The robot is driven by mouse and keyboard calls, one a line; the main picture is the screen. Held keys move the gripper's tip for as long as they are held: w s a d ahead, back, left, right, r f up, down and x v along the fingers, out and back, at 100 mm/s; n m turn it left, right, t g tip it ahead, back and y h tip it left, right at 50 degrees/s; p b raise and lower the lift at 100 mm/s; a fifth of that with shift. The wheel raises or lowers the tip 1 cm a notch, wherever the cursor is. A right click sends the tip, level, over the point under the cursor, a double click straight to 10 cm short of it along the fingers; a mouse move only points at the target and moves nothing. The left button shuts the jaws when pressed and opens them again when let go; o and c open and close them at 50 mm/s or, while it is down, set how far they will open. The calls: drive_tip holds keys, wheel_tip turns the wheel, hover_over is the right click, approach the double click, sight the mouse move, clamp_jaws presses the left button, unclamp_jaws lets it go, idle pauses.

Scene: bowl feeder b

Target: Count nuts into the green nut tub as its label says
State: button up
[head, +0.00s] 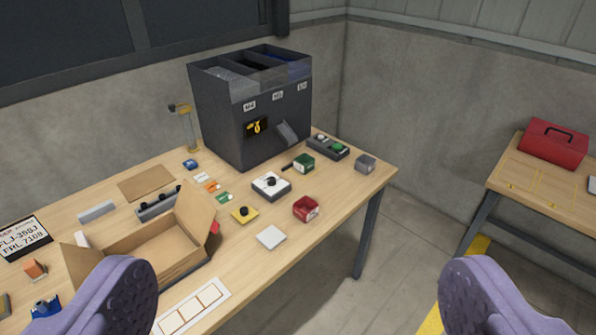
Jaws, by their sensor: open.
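My gripper (298,275) is open and empty, its two purple fingers wide apart at the bottom of the head view, nearer the camera than the table. A small green tub (304,163) sits on the table, right of the middle, in front of the dark feeder. Its label is too small to read, and I cannot see what is inside it. The dark grey feeder (228,125) stands at the back with open bins on top, small white labels on its front and a grey chute (287,133). I cannot make out single nuts.
A red tub (306,208), a grey block (365,163), a white box with a black knob (271,185) and a control box (327,147) stand around the green tub. An open cardboard box (150,250) is at left. A red toolbox (554,143) sits on another table.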

clamp_jaws()
idle(1.5)
drive_tip(key=shift+r, duration=0.1)
